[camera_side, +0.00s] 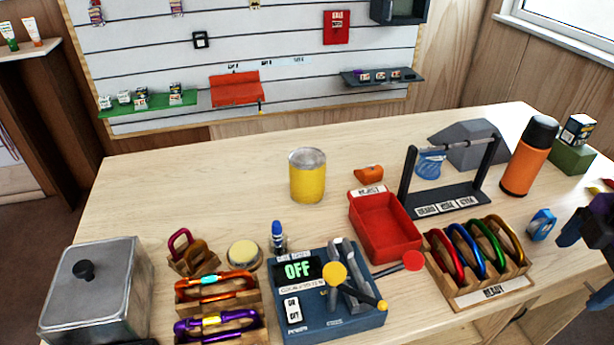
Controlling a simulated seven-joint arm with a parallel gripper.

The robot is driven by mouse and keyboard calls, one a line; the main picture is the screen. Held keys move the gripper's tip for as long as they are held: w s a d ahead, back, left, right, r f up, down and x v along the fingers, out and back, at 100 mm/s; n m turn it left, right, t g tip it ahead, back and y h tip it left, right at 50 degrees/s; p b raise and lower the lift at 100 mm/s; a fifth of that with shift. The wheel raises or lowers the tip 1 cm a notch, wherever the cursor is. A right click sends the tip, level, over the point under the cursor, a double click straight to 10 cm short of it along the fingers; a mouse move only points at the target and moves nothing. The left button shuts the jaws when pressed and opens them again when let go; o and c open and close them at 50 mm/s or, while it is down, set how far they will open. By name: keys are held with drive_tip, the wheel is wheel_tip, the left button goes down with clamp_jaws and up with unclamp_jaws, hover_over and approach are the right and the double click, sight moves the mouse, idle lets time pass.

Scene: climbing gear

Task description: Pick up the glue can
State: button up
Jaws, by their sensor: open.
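A yellow can with a silver-grey top (307,178), the likely glue can, stands upright on the wooden table near the middle. No label can be read on it. My gripper (572,234) is a dark shape at the right edge, partly cut off by the frame. It is open, with nothing seen between its fingers. It is far to the right of the can, with the rack and the orange flask between them in the picture.
A red tray (385,232), a carabiner rack (478,262), a dark hanging stand (448,190) and an orange flask (529,160) stand right of the can. A blue device reading OFF (335,318) is in front. The table left of the can is clear.

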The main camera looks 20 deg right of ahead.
drive_tip(key=w+a+n+t+h, duration=0.1)
drive_tip(key=w+a+n+t, duration=0.1)
drive_tip(key=w+a+n, duration=0.1)
drive_tip(key=w+a+n+t, duration=0.1)
drive_tip(key=w+a+n, duration=0.2)
drive_tip(key=w+a, duration=0.2)
drive_tip(key=w+a+r+n+t+h, duration=0.1)
drive_tip(key=w+a+n+t, duration=0.1)
drive_tip(key=w, duration=0.6)
drive_tip(key=shift+a+n+t+h, duration=0.3)
drive_tip(key=shift+a+n, duration=0.3)
drive_tip(key=shift+a, duration=0.35)
drive_tip(key=w+a+n+t, duration=0.4)
drive_tip(key=w+a+n, duration=0.25)
drive_tip(key=a, duration=0.35)
drive_tip(key=n+t+y, duration=0.2)
drive_tip(key=n+t, duration=0.1)
drive_tip(key=n, duration=0.2)
approach(309, 162)
drive_tip(key=x, duration=0.6)
drive_tip(key=shift+w+r, duration=0.15)
drive_tip(key=shift+w, duration=0.3)
drive_tip(key=x, duration=0.3)
drive_tip(key=shift+w+d+f, duration=0.1)
drive_tip(key=shift+w+f, duration=0.15)
drive_tip(key=shift+f, duration=0.2)
drive_tip(key=shift+w+f, duration=0.25)
drive_tip(key=shift+w, duration=0.4)
